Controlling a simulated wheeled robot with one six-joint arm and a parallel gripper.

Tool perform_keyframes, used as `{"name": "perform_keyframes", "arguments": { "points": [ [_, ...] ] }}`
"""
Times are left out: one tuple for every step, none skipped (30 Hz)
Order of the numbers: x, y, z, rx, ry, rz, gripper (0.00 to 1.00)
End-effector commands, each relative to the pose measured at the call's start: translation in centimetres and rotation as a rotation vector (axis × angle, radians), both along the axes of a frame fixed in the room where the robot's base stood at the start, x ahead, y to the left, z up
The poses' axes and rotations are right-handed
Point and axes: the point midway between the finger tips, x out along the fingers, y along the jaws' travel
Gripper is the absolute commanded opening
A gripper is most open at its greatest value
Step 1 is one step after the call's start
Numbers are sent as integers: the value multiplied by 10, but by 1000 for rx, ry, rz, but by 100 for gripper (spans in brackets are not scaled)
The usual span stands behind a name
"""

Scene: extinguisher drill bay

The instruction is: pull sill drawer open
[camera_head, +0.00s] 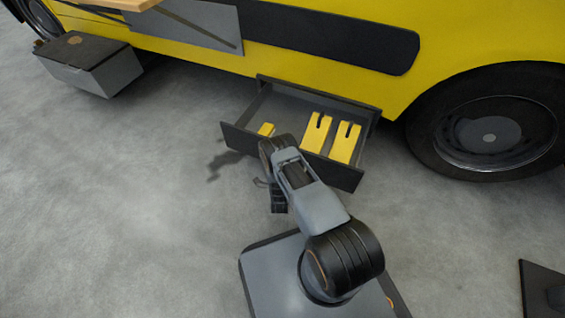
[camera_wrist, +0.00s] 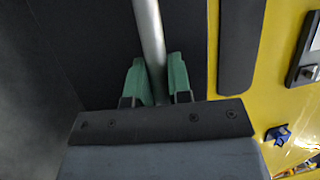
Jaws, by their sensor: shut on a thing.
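The sill drawer (camera_head: 338,172) is a dark grey box standing out from under the yellow vehicle's side, open at the top. Yellow notched pieces (camera_head: 345,143) lie inside it, with a smaller yellow one (camera_head: 266,129) toward the left. My gripper (camera_wrist: 156,82) has green fingers, shut on either side of a pale metal bar handle (camera_wrist: 149,30) in the wrist view. A dark panel lies behind the bar. In the head view my wrist covers part of the drawer front and hides the handle and fingertips.
The yellow vehicle (camera_head: 460,32) fills the back. A wheel (camera_head: 487,135) stands right of the drawer. A grey box (camera_head: 95,70) projects at the far left. Bare concrete floor (camera_head: 120,200) is clear at left. A dark plate (camera_head: 540,290) lies at lower right.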

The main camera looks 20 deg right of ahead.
Motion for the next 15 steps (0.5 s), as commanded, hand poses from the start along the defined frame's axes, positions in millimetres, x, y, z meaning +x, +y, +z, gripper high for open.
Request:
{"name": "perform_keyframes", "arguments": {
  "points": [
    [1, 2, 0, 1, -1, 5, 0],
    [0, 2, 0, 1, -1, 4, 0],
    [0, 2, 0, 0, -2, 4, 0],
    [0, 2, 0, 1, -2, 3, 0],
    [0, 2, 0, 1, -2, 3, 0],
    [0, 2, 0, 1, -2, 3, 0],
    [0, 2, 0, 1, -2, 3, 0],
    [0, 2, 0, 1, -2, 3, 0],
    [0, 2, 0, 1, -2, 3, 0],
    [0, 2, 0, 1, -2, 3, 0],
    [1, 2, 0, 1, -2, 3, 0],
    [0, 2, 1, 1, -2, 3, 0],
    [0, 2, 1, 1, -2, 3, 20],
    [1, 2, 0, 0, -2, 4, 23],
    [0, 2, 1, 1, -2, 3, 27]
  ]
}}
